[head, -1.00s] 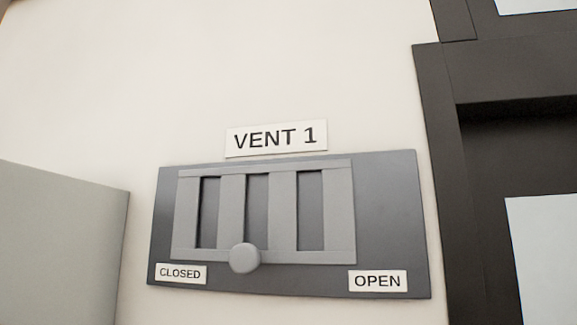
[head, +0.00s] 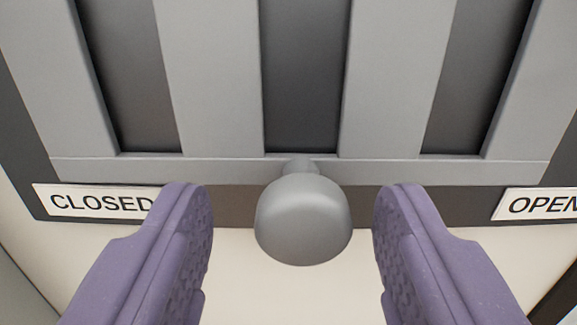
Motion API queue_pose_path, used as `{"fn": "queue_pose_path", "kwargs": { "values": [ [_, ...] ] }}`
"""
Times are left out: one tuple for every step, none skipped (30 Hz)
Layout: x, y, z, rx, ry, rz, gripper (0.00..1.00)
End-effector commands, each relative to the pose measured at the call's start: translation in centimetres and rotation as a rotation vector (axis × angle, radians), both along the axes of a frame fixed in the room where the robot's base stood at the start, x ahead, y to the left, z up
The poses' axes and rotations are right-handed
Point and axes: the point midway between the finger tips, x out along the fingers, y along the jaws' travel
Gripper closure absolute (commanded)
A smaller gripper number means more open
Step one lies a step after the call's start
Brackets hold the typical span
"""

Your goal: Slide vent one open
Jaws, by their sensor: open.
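The vent's grey slatted slider (head: 215,80) fills the upper part of the head view, with dark gaps between its bars. Its round grey knob (head: 302,220) sticks out from the lower rail, near the middle of the view. My gripper (head: 292,215) is open, its two purple fingers on the left and right of the knob with a gap on each side. The fingers do not appear to touch the knob. The CLOSED label (head: 98,203) is to the left and the OPEN label (head: 540,205) to the right, partly cut off.
The dark backing plate (head: 238,205) shows below the slider. Pale wall (head: 285,285) lies beneath it and is clear around the knob. A dark edge shows at the lower right corner.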

Motion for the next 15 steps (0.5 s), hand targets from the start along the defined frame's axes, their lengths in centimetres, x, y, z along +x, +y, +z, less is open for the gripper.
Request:
{"fn": "queue_pose_path", "kwargs": {
  "values": [
    [0.19, -0.04, 0.09, 0.001, -0.001, 0.0, 0.44],
    [0.24, -0.05, 0.08, 0.001, -0.001, 0.0, 0.44],
    [0.27, -0.05, 0.05, 0.001, -0.001, 0.0, 0.44],
    [0.27, -0.05, 0.04, 0.001, -0.001, 0.0, 0.44],
    [0.26, -0.06, 0.03, 0.001, -0.001, 0.0, 0.44],
    [0.25, -0.06, 0.01, 0.001, -0.001, -0.001, 0.44],
    [0.25, -0.06, 0.01, 0.001, -0.001, -0.001, 0.44],
    [0.25, -0.06, 0.0, 0.001, -0.001, -0.001, 0.44],
    [0.25, -0.06, 0.0, 0.001, -0.001, -0.001, 0.53],
    [0.24, -0.06, 0.0, 0.001, 0.0, -0.001, 0.6],
    [0.24, -0.06, 0.0, 0.001, 0.0, -0.001, 0.67],
    [0.24, -0.06, 0.0, 0.001, 0.0, -0.001, 0.76],
    [0.24, -0.05, 0.0, 0.001, 0.0, -0.001, 0.83],
    [0.23, -0.05, 0.0, 0.001, 0.0, -0.001, 0.9],
    [0.23, -0.05, 0.01, 0.001, 0.0, 0.0, 0.99]
  ]
}}
